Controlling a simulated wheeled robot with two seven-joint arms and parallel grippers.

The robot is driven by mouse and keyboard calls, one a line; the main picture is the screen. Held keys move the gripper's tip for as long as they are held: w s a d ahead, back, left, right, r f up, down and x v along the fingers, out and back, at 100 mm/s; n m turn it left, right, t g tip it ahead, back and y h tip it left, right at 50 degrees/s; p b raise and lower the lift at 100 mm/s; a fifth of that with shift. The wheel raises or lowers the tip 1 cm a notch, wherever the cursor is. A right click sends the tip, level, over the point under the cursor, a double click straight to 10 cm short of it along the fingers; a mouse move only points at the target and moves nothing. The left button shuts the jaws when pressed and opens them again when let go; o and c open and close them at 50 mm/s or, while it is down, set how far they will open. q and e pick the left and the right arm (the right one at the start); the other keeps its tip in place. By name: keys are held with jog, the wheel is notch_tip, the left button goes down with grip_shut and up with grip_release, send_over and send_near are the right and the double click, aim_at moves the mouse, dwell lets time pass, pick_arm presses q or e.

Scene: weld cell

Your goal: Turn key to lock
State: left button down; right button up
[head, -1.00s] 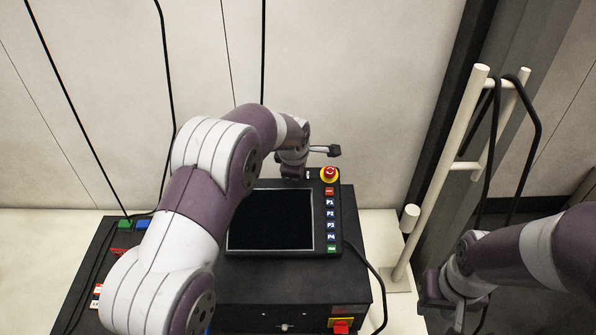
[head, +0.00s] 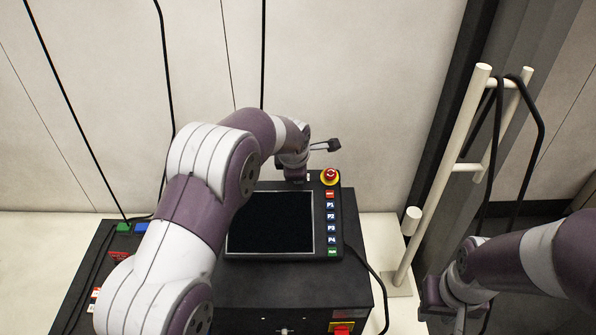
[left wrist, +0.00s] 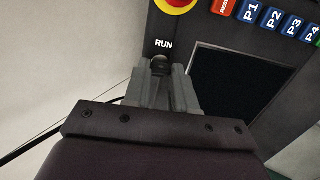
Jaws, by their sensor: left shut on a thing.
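My left gripper (left wrist: 162,84) is shut at the key switch beside the printed word RUN on the control panel. The dark rounded top of the key (left wrist: 158,66) shows between the fingertips; the rest of it is hidden by the fingers. In the head view my left gripper (head: 294,174) is at the panel's top edge, left of the red emergency stop, and the key is hidden there. My right gripper (head: 458,312) is at the lower right, away from the panel; its fingers do not show clearly.
The panel (head: 347,222) carries a dark screen (head: 270,222), a red emergency stop button (head: 330,176) on yellow, and a column of labelled buttons (head: 331,216). A white stand with black cables (head: 440,170) stands to the right. A pale wall is behind.

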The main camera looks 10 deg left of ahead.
pick_arm(q)
jog(key=c, duration=0.9)
grip_release()
jog(key=p+v, duration=0.3)
jog(key=v, duration=0.9)
jog(key=shift+s+r, duration=0.25)
